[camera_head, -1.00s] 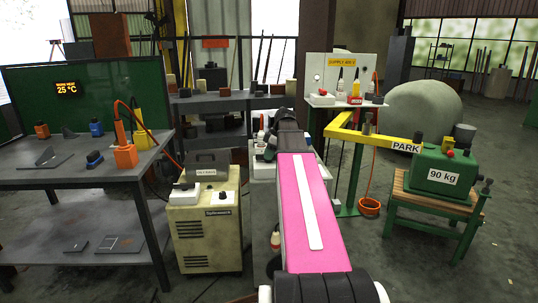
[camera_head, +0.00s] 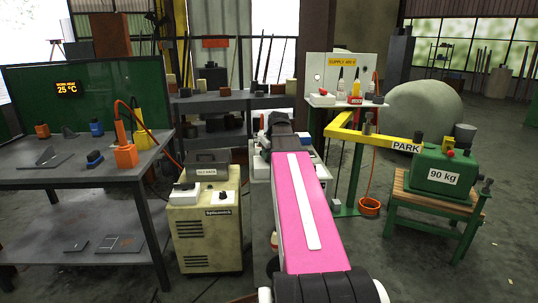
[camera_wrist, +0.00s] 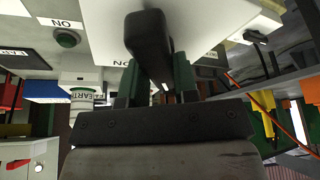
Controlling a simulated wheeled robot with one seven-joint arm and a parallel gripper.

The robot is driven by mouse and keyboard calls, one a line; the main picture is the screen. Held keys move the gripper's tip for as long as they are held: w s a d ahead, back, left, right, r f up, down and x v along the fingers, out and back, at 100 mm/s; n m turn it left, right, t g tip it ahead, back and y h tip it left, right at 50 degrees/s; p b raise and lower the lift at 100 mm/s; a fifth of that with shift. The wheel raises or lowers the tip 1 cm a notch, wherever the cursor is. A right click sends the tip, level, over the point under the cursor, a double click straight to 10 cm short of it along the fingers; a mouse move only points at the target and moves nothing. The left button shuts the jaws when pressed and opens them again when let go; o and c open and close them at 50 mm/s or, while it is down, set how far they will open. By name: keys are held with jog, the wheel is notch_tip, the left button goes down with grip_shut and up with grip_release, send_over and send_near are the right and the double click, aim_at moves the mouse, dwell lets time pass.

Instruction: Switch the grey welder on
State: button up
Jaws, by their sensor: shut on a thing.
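My gripper (camera_wrist: 158,82) shows in the wrist view with its two green fingers shut on a black switch handle (camera_wrist: 148,32). The handle stands out from a white panel (camera_wrist: 205,25) with part of an "ON" label beside it. In the head view my pink arm reaches forward to a pale grey cabinet (camera_head: 261,205), apparently the grey welder. My arm covers most of this cabinet, and the fingers and handle are hidden there.
A beige cabinet (camera_head: 204,238) with small switch boxes on top stands left of the arm. A dark workbench (camera_head: 70,178) is farther left. A green 90 kg block (camera_head: 445,170) sits on a stand at right.

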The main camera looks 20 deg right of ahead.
jog(key=m+h, duration=0.2)
jog(key=m, duration=0.3)
jog(key=shift+m, duration=0.4)
jog(key=shift+h, duration=0.3)
jog(key=o, duration=0.9)
jog(key=shift+a, duration=0.1)
jog(key=v, duration=1)
jog(key=shift+s+r, duration=0.15)
jog(key=shift+r, duration=0.25)
